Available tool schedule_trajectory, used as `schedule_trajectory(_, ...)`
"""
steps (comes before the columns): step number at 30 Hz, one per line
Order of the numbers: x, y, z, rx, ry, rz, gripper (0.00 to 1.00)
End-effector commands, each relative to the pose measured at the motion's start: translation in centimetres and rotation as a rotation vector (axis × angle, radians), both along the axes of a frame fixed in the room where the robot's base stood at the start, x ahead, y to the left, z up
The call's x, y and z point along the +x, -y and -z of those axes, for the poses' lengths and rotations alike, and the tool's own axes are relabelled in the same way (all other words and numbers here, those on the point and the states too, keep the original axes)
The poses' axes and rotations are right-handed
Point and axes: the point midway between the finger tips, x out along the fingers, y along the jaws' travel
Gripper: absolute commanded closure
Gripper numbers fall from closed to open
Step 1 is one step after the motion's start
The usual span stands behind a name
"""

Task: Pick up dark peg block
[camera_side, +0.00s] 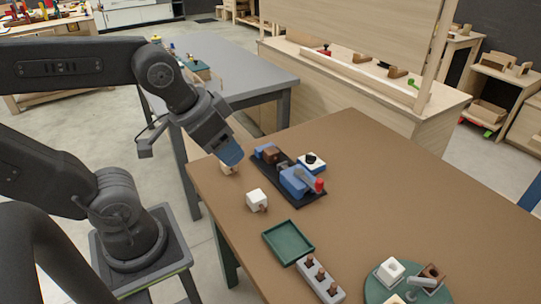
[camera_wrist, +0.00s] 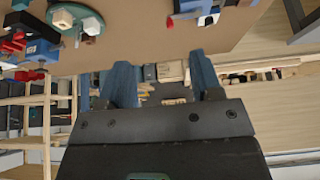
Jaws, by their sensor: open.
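My gripper (camera_side: 231,155) is over the far left part of the brown table in the side view. In the wrist view its two blue fingers (camera_wrist: 161,65) stand apart with nothing held between them. Several pieces could be the dark peg block, and I cannot tell which: dark brown pieces sit in a grey rack (camera_side: 321,281) at the front, and a dark brown block (camera_side: 432,272) stands on a green round plate (camera_side: 374,291) at the right. A tan block (camera_side: 228,169) lies just below my fingertips, partly hidden; I cannot tell whether they touch.
A black base (camera_side: 314,195) with blue parts, a brown block and a red knob stands right of my gripper. A white block (camera_side: 257,200) and a green tray (camera_side: 288,241) lie nearer the front. The table's (camera_side: 400,190) right middle is clear. A wooden bench (camera_side: 340,80) stands behind.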

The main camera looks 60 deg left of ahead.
Motion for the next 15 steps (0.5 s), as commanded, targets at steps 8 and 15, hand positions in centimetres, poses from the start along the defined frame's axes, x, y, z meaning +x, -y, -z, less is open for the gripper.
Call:
schedule_trajectory(8, 0.00, 0.00, 0.00, 0.000, 0.000, 0.000, 0.22)
schedule_trajectory(15, 0.91, -0.36, -0.32, -0.013, -0.015, -0.042, 0.22)
